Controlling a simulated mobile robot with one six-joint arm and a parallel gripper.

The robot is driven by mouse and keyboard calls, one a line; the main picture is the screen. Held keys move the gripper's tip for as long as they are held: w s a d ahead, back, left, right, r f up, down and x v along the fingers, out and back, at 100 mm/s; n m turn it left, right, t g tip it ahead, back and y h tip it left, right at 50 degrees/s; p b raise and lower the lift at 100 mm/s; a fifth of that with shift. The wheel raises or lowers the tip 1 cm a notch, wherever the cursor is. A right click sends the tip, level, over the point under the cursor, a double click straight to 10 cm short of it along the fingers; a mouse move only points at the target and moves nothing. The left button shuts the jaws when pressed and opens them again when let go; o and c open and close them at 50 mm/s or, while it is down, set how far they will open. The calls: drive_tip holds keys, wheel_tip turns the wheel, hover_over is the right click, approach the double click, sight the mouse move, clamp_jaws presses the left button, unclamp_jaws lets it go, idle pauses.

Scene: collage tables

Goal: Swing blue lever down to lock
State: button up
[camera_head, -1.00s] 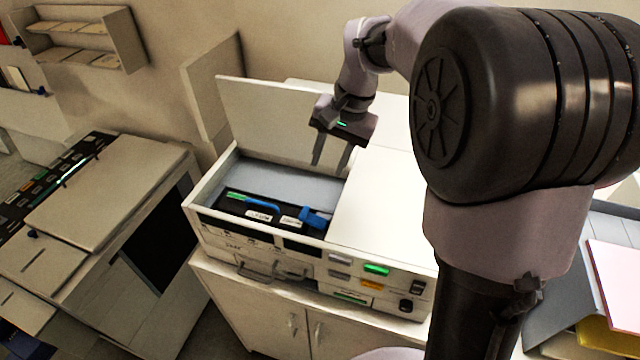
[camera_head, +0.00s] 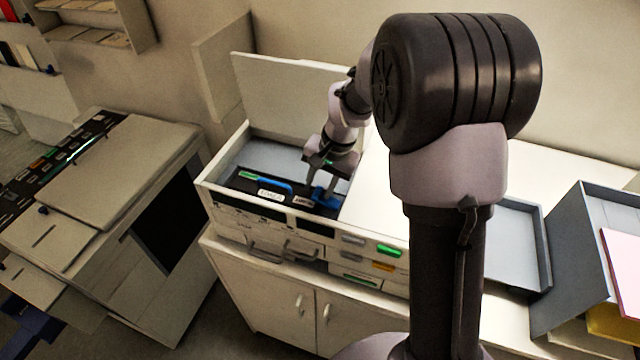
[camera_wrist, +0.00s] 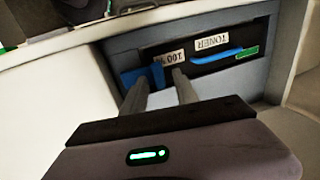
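A short, chunky blue lever (camera_head: 325,197) sits at the right end of the black toner unit (camera_head: 236,184), inside the open bay of the white machine. In the wrist view the blue lever (camera_wrist: 130,76) lies at the fingertips, partly hidden by them. My gripper (camera_head: 318,187) reaches down into the bay over the lever. In the wrist view the fingers of my gripper (camera_wrist: 160,77) are apart, with part of the blue between or behind them. I cannot tell whether they touch it. A longer blue handle (camera_head: 272,184) with a green end lies to the left.
The machine's lid (camera_head: 295,95) stands open behind the bay. A flat white top (camera_head: 375,200) lies right of the bay. The bay's front wall and right edge are close to my gripper. A grey tray (camera_head: 517,245) and a grey holder (camera_head: 590,250) stand farther right.

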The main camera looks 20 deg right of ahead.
drive_tip(key=shift+d, duration=0.1)
clamp_jaws()
drive_tip(key=shift+a+r+p, duration=0.15)
drive_tip(key=shift+a+p, duration=0.05)
drive_tip(key=shift+p, duration=0.55)
drive_tip(key=shift+w+a+g+h+p, duration=0.15)
drive_tip(key=shift+g+h+p, duration=0.3)
drive_tip(key=shift+p, duration=0.5)
drive_tip(key=shift+w+a+f+g+h+p, duration=0.15)
drive_tip(key=shift+f+g+h+p, duration=0.1)
drive_tip(key=shift+f+h, duration=0.15)
drive_tip(key=shift+w+a+f+g+h+p, duration=0.1)
drive_tip(key=shift+f+g+h+p, duration=0.15)
drive_tip(key=shift+f+h, duration=0.1)
drive_tip(key=shift+o, duration=0.9)
unclamp_jaws()
drive_tip(key=shift+d, duration=0.1)
drive_tip(key=shift+r, duration=0.1)
wheel_tip(320, 180, up, 17)
